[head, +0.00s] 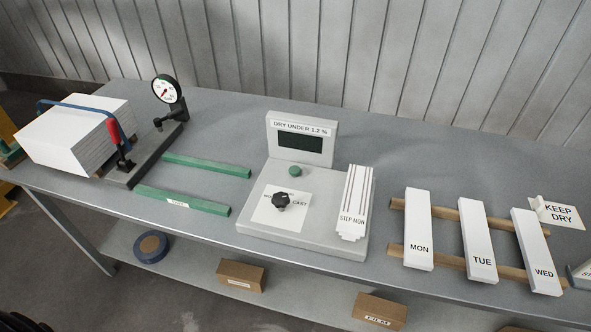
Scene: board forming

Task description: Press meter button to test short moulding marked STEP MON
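The grey meter (258,226) stands mid-table, with a raised panel labelled "DRY UNDER 1.2 %". Its display (300,144) is dark, with no reading that I can make out. A round green button (295,171) sits on the base below the display. A black knob (281,201) is on a white label in front of the button. The short white moulding marked STEP MON (355,203) rests on the right side of the meter base, its stepped end facing me. Neither of my grippers is in view.
White boards MON (419,228), TUE (478,245) and WED (537,252) lie across wooden strips at right, near a KEEP DRY sign (560,212). At left are a white stack (70,135), a clamp with a dial gauge (168,91) and green rails (207,165). Boxes sit on the lower shelf.

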